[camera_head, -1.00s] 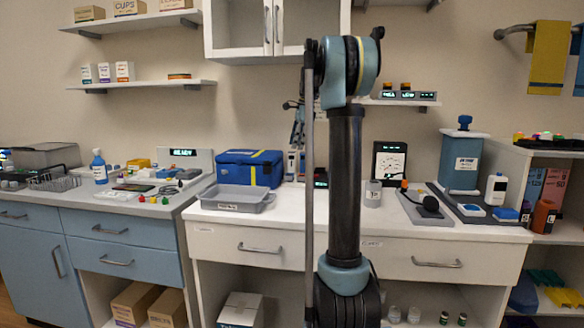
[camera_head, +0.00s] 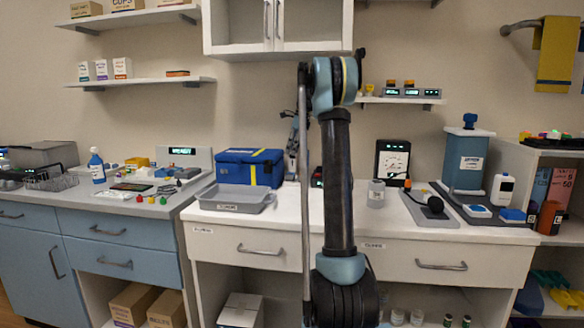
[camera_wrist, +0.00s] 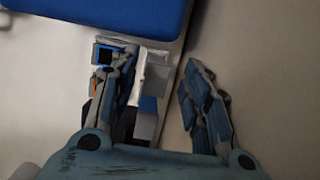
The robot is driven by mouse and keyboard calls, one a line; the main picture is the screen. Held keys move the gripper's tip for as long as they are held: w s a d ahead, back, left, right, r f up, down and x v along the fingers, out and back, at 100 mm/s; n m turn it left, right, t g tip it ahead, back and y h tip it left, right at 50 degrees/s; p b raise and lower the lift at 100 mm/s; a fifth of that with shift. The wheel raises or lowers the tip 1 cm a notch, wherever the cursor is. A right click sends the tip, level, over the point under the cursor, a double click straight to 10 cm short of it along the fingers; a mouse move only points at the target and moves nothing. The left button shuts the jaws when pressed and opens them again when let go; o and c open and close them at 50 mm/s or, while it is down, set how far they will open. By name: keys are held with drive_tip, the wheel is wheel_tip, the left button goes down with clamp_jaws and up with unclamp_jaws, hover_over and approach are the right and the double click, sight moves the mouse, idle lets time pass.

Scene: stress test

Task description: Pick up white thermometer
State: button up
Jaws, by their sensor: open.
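My gripper (camera_wrist: 161,58) is open in the wrist view, its two fingers wide apart. A cluster of small items lies by and under the left finger: a white piece with a dark, blue-edged square (camera_wrist: 104,54) and a pale upright piece (camera_wrist: 154,72). I cannot tell whether one is the white thermometer; the finger hides part of them. Nothing is held. In the head view my gripper (camera_head: 293,140) is small, partly behind my arm, just right of the blue box.
The blue box (camera_head: 250,168) with a yellow band stands close to my gripper; its blue top (camera_wrist: 110,12) fills the wrist view's upper left. A grey tray (camera_head: 236,198) is in front of it.

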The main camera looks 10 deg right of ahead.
hover_over(290, 171)
drive_tip(key=w, duration=0.1)
drive_tip(key=shift+w+d+f, duration=0.1)
drive_tip(key=shift+f, duration=1.4)
drive_tip(key=shift+d+f, duration=0.1)
drive_tip(key=shift+f, duration=1.35)
clamp_jaws()
